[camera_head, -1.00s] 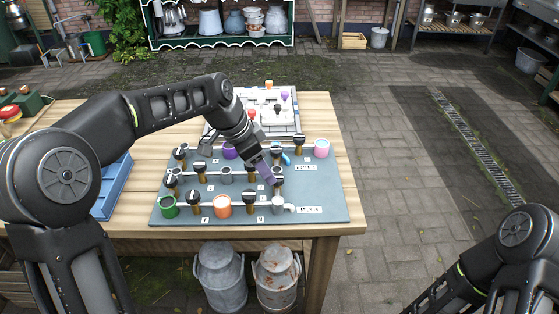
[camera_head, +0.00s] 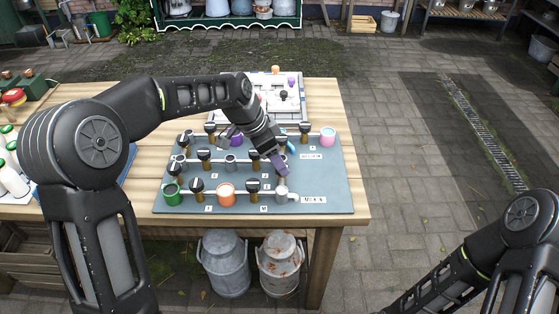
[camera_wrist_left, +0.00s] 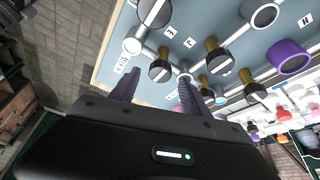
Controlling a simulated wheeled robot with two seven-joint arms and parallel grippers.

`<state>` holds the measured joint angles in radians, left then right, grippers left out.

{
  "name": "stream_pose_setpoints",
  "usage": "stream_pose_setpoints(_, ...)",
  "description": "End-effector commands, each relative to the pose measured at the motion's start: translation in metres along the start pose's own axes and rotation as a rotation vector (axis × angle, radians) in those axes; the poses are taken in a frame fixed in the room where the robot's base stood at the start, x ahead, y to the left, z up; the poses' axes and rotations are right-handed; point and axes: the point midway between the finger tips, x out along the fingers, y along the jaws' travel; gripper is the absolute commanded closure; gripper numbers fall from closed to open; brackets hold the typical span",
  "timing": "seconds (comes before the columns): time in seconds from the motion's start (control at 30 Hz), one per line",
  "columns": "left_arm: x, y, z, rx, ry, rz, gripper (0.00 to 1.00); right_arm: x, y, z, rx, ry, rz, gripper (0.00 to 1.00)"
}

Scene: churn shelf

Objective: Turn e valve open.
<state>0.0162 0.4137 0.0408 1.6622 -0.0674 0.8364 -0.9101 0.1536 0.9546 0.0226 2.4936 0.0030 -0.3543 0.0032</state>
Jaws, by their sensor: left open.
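A grey-blue board (camera_head: 335,190) lies on the table with pipes, coloured cups and several valves with black knobs on brass stems. One knob (camera_head: 253,186) is in the front row, and another (camera_head: 204,155) is in the middle row. The letter labels are too small to tell surely which is valve e. My left gripper (camera_head: 279,160) is over the board's right part. In the left wrist view it (camera_wrist_left: 160,78) is open, fingers spread and empty, with a black knob (camera_wrist_left: 160,70) in line beyond the gap. Contact cannot be told. My right gripper is out of view.
The wooden table (camera_head: 345,120) has a white-and-grey puzzle-like board (camera_head: 292,104) behind the valve board. White bottles (camera_head: 12,172) stand at the left. Milk cans (camera_head: 225,265) are under the table.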

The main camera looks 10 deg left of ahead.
Motion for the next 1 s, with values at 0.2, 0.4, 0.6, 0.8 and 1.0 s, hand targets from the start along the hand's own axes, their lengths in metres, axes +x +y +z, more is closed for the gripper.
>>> stream_pose_setpoints(0.2, 0.022, 0.0, -0.001, 0.001, 0.0, 0.0, 0.45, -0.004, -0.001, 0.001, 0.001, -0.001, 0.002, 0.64)
stream_pose_setpoints(0.4, 0.024, 0.0, 0.0, 0.001, 0.0, 0.0, 0.45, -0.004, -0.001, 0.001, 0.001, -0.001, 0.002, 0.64)
stream_pose_setpoints(0.6, 0.024, 0.0, 0.0, 0.0, 0.0, -0.001, 0.54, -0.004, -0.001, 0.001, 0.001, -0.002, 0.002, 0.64)
stream_pose_setpoints(0.8, 0.024, 0.0, 0.0, 0.0, 0.0, -0.001, 0.7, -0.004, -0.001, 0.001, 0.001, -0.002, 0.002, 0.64)
stream_pose_setpoints(1.0, 0.024, 0.0, 0.0, 0.0, 0.001, -0.001, 0.87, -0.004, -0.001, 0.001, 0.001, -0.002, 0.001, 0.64)
